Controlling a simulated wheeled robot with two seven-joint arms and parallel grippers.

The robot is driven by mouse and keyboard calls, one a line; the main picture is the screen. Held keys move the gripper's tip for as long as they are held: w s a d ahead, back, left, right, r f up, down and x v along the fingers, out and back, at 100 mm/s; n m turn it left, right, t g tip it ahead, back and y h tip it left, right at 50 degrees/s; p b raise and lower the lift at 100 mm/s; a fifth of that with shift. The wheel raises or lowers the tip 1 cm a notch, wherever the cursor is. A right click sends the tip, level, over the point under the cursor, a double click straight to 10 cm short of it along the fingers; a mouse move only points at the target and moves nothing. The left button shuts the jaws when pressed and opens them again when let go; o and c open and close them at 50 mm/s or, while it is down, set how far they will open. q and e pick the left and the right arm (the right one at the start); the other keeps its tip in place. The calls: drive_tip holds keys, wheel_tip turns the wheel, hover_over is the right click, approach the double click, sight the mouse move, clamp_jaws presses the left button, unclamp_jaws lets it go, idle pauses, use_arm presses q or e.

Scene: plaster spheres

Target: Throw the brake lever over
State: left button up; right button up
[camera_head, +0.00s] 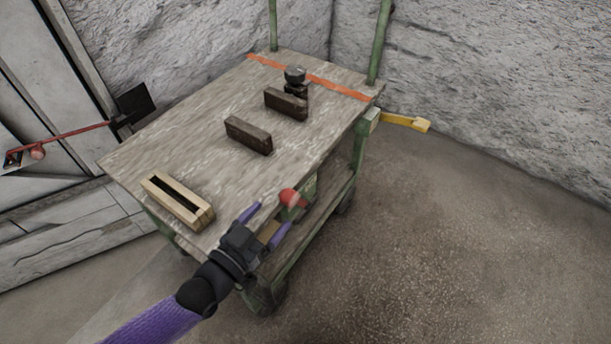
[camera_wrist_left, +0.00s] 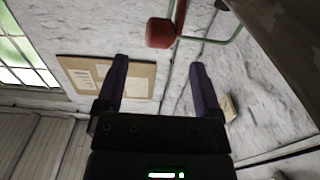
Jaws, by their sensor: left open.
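The brake lever shows as a red knob (camera_head: 290,198) at the near right side of a wooden cart, with a green part beside it. The knob also shows in the left wrist view (camera_wrist_left: 160,32), with a thin green bar near it. My left gripper (camera_head: 264,225) has purple fingers and is open and empty. Its fingertips are apart and point towards the knob. In the left wrist view the knob lies just beyond the gap between the fingertips (camera_wrist_left: 158,64), and nothing is between the fingers. My right gripper is not in view.
The cart top (camera_head: 190,140) carries a pale wooden box frame (camera_head: 177,200), two dark blocks (camera_head: 248,135) (camera_head: 286,103) and a dark round-topped object (camera_head: 295,75). A yellow handle (camera_head: 405,121) juts from the cart's far right corner. Floor to the right is clear.

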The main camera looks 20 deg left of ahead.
sight(294, 191)
use_arm(q)
drive_tip(key=b+x, duration=0.1)
drive_tip(key=x, duration=0.2)
drive_tip(key=b+x, duration=0.2)
drive_tip(key=x, duration=0.2)
drive_tip(key=shift+w+f, duration=0.2)
drive_tip(key=shift+f, duration=0.05)
drive_tip(key=shift+w+d+r, duration=0.15)
drive_tip(key=shift+w+d, duration=0.1)
drive_tip(key=shift+w, duration=0.3)
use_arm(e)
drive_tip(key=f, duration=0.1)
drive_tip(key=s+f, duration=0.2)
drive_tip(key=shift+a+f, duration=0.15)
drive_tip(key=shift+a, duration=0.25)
use_arm(q)
drive_tip(key=shift+c, duration=0.2)
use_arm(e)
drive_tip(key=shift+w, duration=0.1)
use_arm(q)
drive_tip(key=c, duration=0.5)
clamp_jaws()
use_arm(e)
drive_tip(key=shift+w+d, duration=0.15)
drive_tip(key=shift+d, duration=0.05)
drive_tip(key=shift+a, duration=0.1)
